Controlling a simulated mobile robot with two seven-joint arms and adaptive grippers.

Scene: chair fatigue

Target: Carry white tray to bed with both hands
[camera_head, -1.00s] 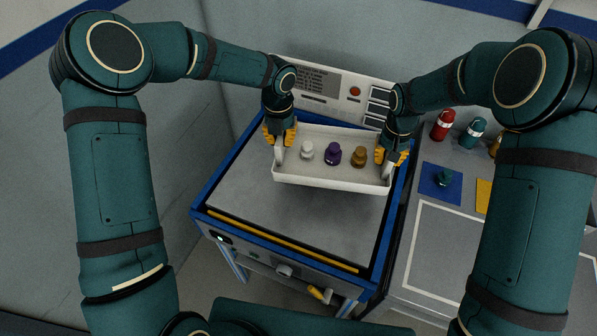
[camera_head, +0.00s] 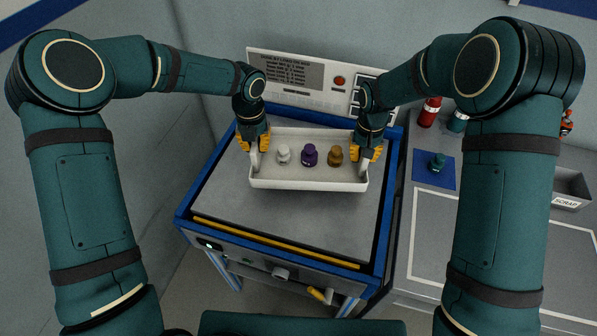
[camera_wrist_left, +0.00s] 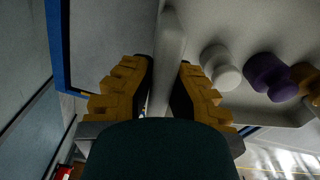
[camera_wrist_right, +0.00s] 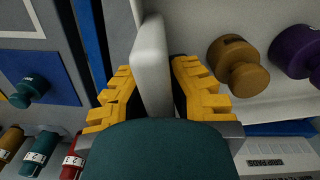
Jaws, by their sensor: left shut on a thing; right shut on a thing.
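The white tray (camera_head: 308,184) is over the grey bed (camera_head: 300,220) of the blue-framed machine, toward its back. I cannot tell whether it touches the bed. In the tray stand a white weight (camera_head: 283,154), a purple weight (camera_head: 309,155) and a brown weight (camera_head: 335,156), all upright. My left gripper (camera_head: 254,150) is shut on the tray's left wall, which also shows between its yellow fingers in the left wrist view (camera_wrist_left: 166,65). My right gripper (camera_head: 367,154) is shut on the right wall, seen in the right wrist view (camera_wrist_right: 152,65).
A panel with a red button (camera_head: 339,80) stands behind the bed. The bed's front half is clear.

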